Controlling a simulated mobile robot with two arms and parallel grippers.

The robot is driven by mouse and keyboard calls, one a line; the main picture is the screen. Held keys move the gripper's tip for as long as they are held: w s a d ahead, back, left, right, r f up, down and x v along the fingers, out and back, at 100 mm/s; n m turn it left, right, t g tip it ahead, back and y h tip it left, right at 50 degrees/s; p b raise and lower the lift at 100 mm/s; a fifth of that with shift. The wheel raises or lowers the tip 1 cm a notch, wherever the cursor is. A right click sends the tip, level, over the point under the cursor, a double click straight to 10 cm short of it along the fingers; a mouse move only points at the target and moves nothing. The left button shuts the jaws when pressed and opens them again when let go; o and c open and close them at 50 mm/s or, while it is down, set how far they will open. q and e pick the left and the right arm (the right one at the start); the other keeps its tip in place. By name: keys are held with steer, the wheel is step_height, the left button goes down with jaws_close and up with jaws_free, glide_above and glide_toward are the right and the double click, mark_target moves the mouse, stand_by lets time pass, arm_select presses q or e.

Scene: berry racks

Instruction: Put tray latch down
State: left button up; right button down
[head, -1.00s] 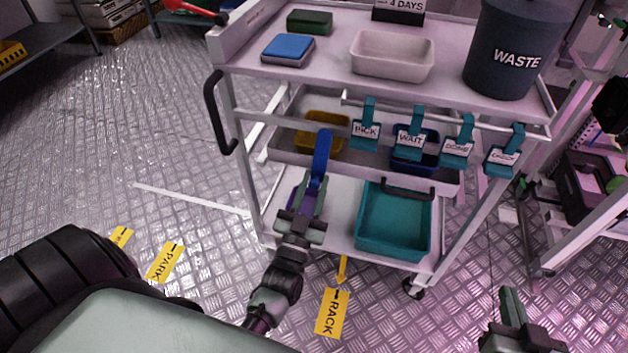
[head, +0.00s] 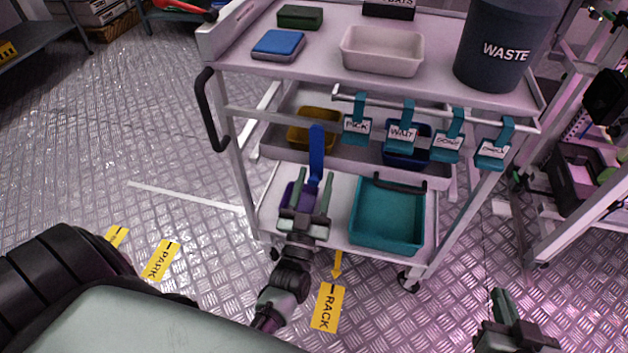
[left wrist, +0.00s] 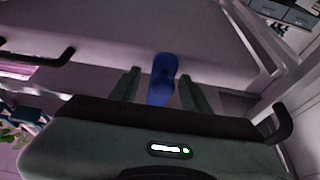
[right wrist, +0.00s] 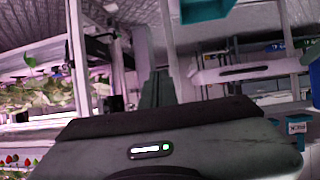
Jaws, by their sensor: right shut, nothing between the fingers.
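A long blue piece (head: 317,150), which looks like the tray latch, stands upright at the lower left of the white cart. A purple part (head: 300,195) is at its lower end, partly hidden by my gripper. My left gripper (head: 314,175) is open, its fingers apart on either side of the blue piece. In the left wrist view the blue piece (left wrist: 162,78) shows between the two spread fingers (left wrist: 160,85); I cannot tell whether either touches it. My right gripper (head: 500,295) is shut and empty at the lower right, away from the cart.
A teal bin (head: 387,220) sits on the lower shelf right beside the left gripper. The middle shelf holds a yellow bin (head: 313,128) and a dark blue one. Teal tags hang from the rail (head: 435,108). Floor left of the cart is open.

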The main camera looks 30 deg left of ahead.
steer(key=shift+r, duration=0.1)
arm_select(q)
steer(key=shift+s, duration=0.15)
steer(key=shift+s+d+f, duration=0.1)
steer(key=shift+s+f, duration=0.15)
steer(key=shift+s, duration=0.1)
steer(key=v, duration=0.6)
steer(key=shift+s+p, duration=0.35)
arm_select(e)
steer(key=s+f+g, duration=0.1)
steer(key=s+d+f, duration=0.1)
steer(key=shift+f+g+h, duration=0.3)
steer(key=shift+g, duration=0.1)
arm_select(q)
steer(key=shift+w+d+f, duration=0.1)
steer(key=shift+d, duration=0.05)
